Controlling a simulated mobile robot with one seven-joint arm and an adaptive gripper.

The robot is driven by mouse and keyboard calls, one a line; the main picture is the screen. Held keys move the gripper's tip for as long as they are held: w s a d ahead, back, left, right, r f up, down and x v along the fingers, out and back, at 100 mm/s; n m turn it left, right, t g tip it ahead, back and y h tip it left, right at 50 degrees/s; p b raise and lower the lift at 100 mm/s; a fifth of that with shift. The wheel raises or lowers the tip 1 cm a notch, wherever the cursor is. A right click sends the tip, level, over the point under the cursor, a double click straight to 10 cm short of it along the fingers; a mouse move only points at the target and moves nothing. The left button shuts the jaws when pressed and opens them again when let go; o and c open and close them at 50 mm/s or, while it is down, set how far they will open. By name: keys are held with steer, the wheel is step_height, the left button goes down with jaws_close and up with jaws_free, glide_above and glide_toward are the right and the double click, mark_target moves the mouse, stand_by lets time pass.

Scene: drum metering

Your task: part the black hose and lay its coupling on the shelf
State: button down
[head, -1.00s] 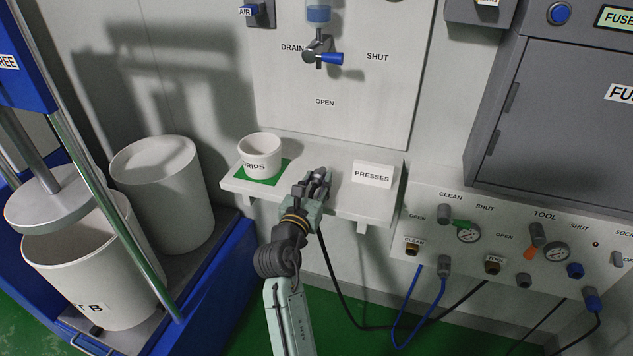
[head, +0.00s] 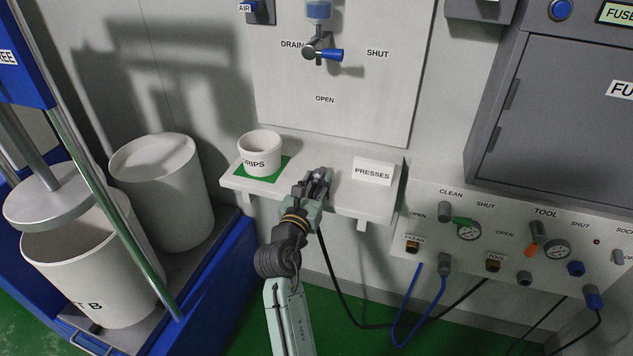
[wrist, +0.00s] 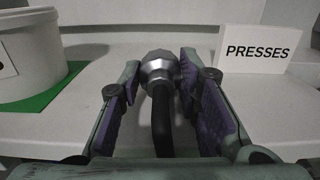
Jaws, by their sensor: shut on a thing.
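My gripper (head: 318,178) is over the front part of the white shelf (head: 345,198), between the cup and the PRESSES card. In the wrist view its purple-padded fingers (wrist: 160,88) stand on both sides of the black hose (wrist: 162,128) and are shut on its grey metal coupling (wrist: 160,68). The coupling's end points toward the back of the shelf. I cannot tell whether it touches the shelf top. In the head view the black hose (head: 329,275) hangs from the gripper past the shelf's front edge and curves right near the floor.
A white cup marked DRIPS (head: 259,152) stands on a green patch (head: 262,178) to the left. The PRESSES card (head: 372,171) stands to the right. A panel (head: 480,215) with CLEAN and TOOL valves, gauges and ports is at the right. Bare shelf lies right of the gripper.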

steer(key=shift+f, duration=0.3)
